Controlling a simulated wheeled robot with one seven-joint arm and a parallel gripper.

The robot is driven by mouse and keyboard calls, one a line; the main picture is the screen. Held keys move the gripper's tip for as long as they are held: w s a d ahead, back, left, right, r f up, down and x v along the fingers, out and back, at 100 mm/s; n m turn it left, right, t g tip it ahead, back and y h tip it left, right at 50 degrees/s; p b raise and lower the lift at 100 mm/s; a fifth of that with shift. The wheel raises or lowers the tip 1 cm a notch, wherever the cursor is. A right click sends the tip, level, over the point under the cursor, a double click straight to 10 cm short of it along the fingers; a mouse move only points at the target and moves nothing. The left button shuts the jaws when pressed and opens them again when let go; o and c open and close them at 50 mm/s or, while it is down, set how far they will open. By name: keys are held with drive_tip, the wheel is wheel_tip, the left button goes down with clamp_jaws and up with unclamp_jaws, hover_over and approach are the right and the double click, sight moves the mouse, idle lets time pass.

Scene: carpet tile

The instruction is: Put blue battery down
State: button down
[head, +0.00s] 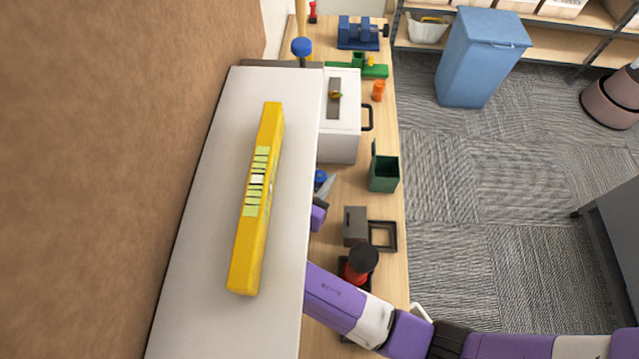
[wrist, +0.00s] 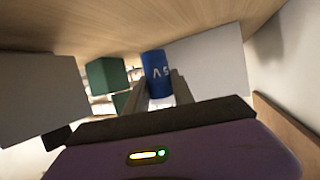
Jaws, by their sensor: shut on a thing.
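The blue battery (wrist: 156,66) is a blue cylinder with white lettering, held between the two fingers of my gripper (wrist: 158,88) in the wrist view. Its far end is close to the wooden surface; I cannot tell whether it touches. In the head view a small blue part of it (head: 320,177) shows at the edge of the white shelf, beside my gripper (head: 325,188). The shelf hides most of my gripper's hand there.
A white box with a black handle (head: 340,145), an open green bin (head: 384,174) and a grey block (head: 355,225) stand around my gripper. Bare wood shows between them.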

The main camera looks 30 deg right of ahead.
sight(317, 190)
drive_tip(key=shift+f+b, duration=0.55)
drive_tip(key=shift+f, duration=0.8)
drive_tip(key=shift+f, duration=0.1)
drive_tip(key=c, duration=1.1)
unclamp_jaws()
drive_tip(key=shift+b+v, duration=0.9)
drive_tip(key=shift+v, duration=2.9)
